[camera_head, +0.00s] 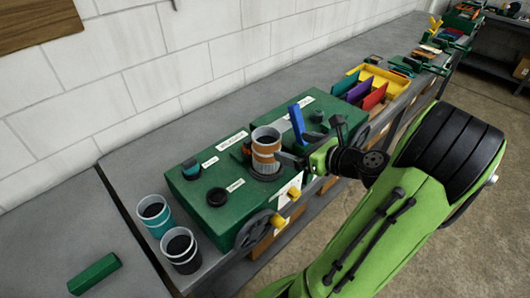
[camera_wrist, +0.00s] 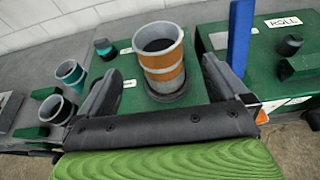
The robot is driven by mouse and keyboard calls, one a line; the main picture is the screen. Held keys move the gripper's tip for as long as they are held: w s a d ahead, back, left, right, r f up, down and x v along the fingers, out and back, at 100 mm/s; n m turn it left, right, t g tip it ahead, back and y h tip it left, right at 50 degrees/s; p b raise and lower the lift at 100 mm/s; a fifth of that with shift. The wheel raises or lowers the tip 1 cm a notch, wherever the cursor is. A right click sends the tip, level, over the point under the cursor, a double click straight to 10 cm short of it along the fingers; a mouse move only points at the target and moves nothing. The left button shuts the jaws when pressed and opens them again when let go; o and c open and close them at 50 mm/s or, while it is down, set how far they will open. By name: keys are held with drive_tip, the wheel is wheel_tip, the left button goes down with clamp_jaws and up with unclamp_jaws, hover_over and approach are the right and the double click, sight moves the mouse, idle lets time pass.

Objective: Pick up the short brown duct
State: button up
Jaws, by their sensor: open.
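The short brown duct (camera_head: 266,152) stands upright, its top open, on a dark round seat on the green machine. It has orange-brown bands and pale grey rings. In the wrist view the duct (camera_wrist: 162,66) shows between and beyond the two fingers. My gripper (camera_head: 286,160) is beside the duct on its right in the head view. In the wrist view my gripper (camera_wrist: 165,85) is open, with one dark finger on each side of the duct. I cannot tell whether either finger touches it.
The green machine (camera_head: 222,173) has knobs, a handwheel and an upright blue lever (camera_head: 297,121) close to my gripper. A teal duct (camera_head: 155,217) and a dark grey duct (camera_head: 181,254) stand at its left. A yellow bin (camera_head: 385,78) with coloured dividers lies behind.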

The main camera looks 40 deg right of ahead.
sight(258, 136)
drive_tip(key=x, duration=1.2)
drive_tip(key=shift+s+a+b, duration=0.1)
drive_tip(key=shift+a+b, duration=0.05)
drive_tip(key=shift+b, duration=0.25)
drive_tip(key=shift+s, duration=0.15)
drive_tip(key=shift+c, duration=1)
drive_tip(key=c, duration=1.1)
